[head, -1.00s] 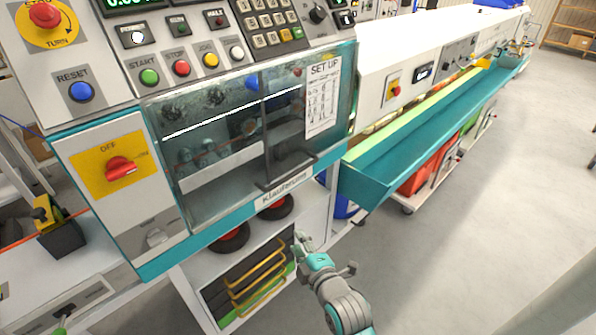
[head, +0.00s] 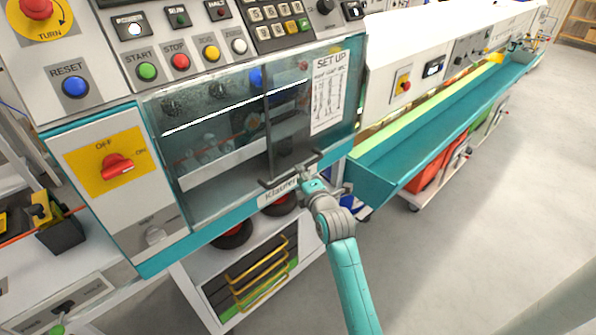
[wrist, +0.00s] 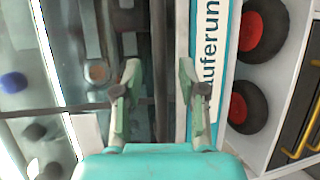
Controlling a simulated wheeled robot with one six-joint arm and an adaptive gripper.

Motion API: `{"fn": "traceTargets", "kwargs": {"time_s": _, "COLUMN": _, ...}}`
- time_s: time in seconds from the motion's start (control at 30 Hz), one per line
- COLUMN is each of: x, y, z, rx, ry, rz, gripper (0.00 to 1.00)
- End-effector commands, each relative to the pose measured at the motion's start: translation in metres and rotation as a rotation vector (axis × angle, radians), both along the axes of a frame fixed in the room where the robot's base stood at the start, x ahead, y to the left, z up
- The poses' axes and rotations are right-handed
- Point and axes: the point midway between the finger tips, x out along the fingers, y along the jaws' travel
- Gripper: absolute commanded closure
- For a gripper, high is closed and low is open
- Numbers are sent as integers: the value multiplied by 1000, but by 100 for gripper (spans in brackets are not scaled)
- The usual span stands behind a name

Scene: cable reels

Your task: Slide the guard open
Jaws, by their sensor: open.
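The guard (head: 289,120) is a see-through panel with a dark frame edge on the machine front, and it covers the right part of the window. A dark bar handle (head: 270,182) runs along its lower edge. My gripper (head: 306,180) is at the handle, in front of the lower right of the window. In the wrist view my open gripper (wrist: 160,95) has one finger on each side of the dark handle bar (wrist: 158,50). I cannot tell whether either finger touches it. The gripper hides part of the handle in the head view.
A control panel with a red stop knob (head: 37,6) and coloured buttons is above the window. A red switch (head: 117,167) is at left. A teal trough (head: 400,165) extends to the right. Below is a shelf with yellow bars (head: 262,275). The floor at right is clear.

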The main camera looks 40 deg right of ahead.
Motion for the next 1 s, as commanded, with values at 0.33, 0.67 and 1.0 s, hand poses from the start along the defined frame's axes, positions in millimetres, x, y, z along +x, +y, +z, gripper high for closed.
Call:
{"fn": "traceTargets", "kwargs": {"time_s": 0.33, "x": 32, "y": -12, "z": -6, "rx": 1, "ry": 0, "rz": 0, "gripper": 59}}
{"fn": "traceTargets", "kwargs": {"time_s": 0.67, "x": 34, "y": -13, "z": -7, "rx": 1, "ry": 0, "rz": 0, "gripper": 64}}
{"fn": "traceTargets", "kwargs": {"time_s": 1.0, "x": 33, "y": -13, "z": -7, "rx": 1, "ry": 0, "rz": 0, "gripper": 100}}
